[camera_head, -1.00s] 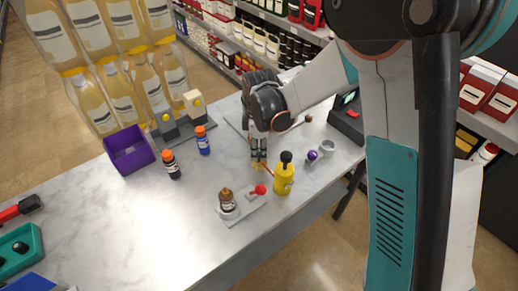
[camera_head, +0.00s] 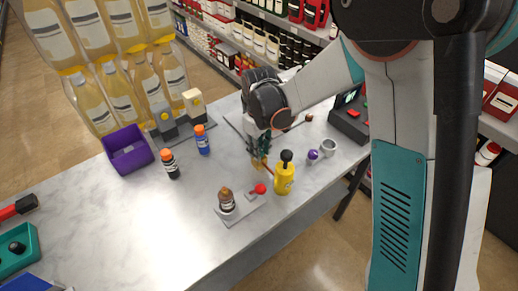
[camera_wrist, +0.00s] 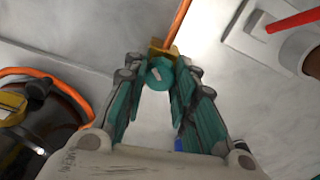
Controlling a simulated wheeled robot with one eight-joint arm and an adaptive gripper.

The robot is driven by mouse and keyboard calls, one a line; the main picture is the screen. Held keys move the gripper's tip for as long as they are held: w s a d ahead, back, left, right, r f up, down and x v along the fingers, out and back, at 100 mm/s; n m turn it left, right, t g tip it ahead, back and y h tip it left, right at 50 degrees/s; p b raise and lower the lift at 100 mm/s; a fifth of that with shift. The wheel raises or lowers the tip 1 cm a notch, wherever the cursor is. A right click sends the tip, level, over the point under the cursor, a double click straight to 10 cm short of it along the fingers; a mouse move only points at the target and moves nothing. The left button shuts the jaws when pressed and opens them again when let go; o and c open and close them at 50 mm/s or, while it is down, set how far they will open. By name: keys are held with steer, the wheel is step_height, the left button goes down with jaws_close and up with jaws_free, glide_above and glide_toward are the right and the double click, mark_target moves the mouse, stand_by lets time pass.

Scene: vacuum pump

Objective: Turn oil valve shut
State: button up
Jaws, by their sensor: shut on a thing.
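My gripper (camera_head: 256,160) reaches down to the counter. In the wrist view its two teal fingers (camera_wrist: 160,82) are closed in on a small round teal knob (camera_wrist: 160,73). The knob sits at a brass fitting (camera_wrist: 159,48), with a copper-coloured pipe (camera_wrist: 178,22) running up from it, and looks like the valve handle. In the head view the fingers mostly hide the knob, and the pipe (camera_head: 267,170) shows beside them.
A yellow bottle (camera_head: 284,175) stands close right of my gripper. A brown bottle (camera_head: 226,199) stands on the grey plate. Blue (camera_head: 202,140) and black (camera_head: 170,164) bottles and a purple bin (camera_head: 128,150) are left.

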steer(key=m, duration=0.4)
steer(key=shift+m, duration=0.3)
steer(key=m, duration=0.4)
steer(key=shift+m+b, duration=0.35)
steer(key=shift+m, duration=0.05)
steer(key=o, duration=1.1)
step_height(320, 180, up, 12)
